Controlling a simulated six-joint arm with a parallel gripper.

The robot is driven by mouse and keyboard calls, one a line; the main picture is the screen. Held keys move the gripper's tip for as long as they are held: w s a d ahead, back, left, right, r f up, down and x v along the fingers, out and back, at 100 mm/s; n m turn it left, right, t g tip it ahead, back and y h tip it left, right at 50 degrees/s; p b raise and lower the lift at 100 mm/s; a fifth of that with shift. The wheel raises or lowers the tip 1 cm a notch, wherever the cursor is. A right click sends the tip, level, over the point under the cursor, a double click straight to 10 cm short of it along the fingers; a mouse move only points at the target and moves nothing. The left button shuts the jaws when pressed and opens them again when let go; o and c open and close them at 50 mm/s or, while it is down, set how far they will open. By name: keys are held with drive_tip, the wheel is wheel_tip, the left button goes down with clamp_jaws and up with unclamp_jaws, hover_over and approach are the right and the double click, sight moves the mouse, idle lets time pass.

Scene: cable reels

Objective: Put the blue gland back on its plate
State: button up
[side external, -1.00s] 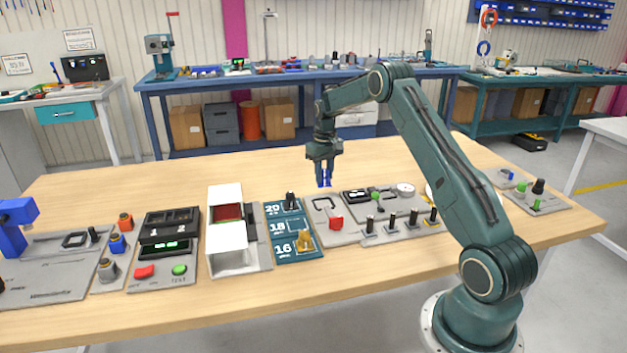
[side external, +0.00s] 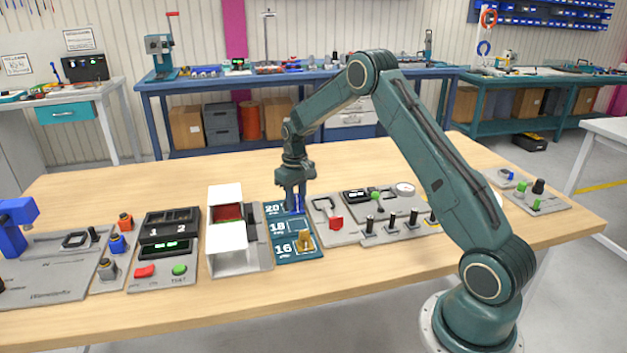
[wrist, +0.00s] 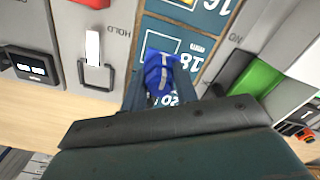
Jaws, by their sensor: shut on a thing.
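My gripper (side external: 294,208) is shut on the blue gland (wrist: 160,72), which also shows between the fingers in the side view (side external: 295,203). The gland is over the teal plate (side external: 285,256), which has outlined squares marked 20, 18 and 16. In the wrist view the gland overlaps the near part of the 18 square on the plate (wrist: 205,22). I cannot tell whether it touches the plate. A brass gland (side external: 305,240) stands at the 16 square. The 20 square is mostly hidden behind my fingers.
A white-covered box (side external: 228,236) stands close left of the plate. Several black-topped plugs (side external: 391,220) stand farther right. The table behind the plate is clear.

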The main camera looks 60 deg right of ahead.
sight(297, 212)
drive_tip(key=shift+f, duration=0.1)
drive_tip(key=shift+f, duration=2.15)
drive_tip(key=shift+f, duration=0.35)
drive_tip(key=o, duration=1)
drive_tip(key=shift+o, duration=0.2)
drive_tip(key=shift+r, duration=0.15)
wheel_tip(297, 212, up, 8)
drive_tip(key=shift+f, duration=0.15)
